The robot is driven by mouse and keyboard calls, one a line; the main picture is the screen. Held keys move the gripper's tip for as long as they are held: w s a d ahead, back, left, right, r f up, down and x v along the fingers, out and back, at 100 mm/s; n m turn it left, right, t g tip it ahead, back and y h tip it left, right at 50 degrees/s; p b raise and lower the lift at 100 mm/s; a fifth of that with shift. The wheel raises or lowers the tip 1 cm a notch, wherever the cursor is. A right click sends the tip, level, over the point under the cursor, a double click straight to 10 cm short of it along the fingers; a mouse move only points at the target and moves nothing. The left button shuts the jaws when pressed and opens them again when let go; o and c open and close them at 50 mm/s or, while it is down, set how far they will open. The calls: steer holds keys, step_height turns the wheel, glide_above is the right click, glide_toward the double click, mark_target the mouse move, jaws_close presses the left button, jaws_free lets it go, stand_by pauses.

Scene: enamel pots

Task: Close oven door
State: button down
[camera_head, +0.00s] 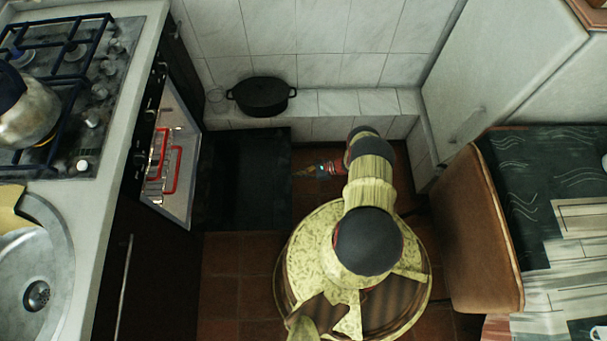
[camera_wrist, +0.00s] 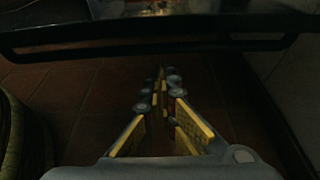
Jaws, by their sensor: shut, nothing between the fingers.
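The oven (camera_head: 165,158) is built into the counter at the left, and its lit cavity with red-edged racks shows. The oven door (camera_head: 243,180) is folded down and lies open, extending to the right from the oven as a dark flat panel. My gripper (camera_head: 305,171) is just right of the door's outer edge, low near the floor. In the wrist view my gripper (camera_wrist: 160,78) is shut and empty, with yellow finger pads. A dark bar (camera_wrist: 150,42), which looks like the door's edge or handle, crosses the top of that view. Whether the fingertips touch it I cannot tell.
A black pot (camera_head: 262,96) stands on a tiled ledge behind the door. A brown chair (camera_head: 478,235) and a table (camera_head: 550,190) stand at the right. A kettle (camera_head: 30,110) sits on the stove at the left. Brown floor tiles (camera_head: 235,265) in front of the door are clear.

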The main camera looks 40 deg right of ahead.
steer(key=shift+w+d+r, duration=0.1)
steer(key=shift+r, duration=1.65)
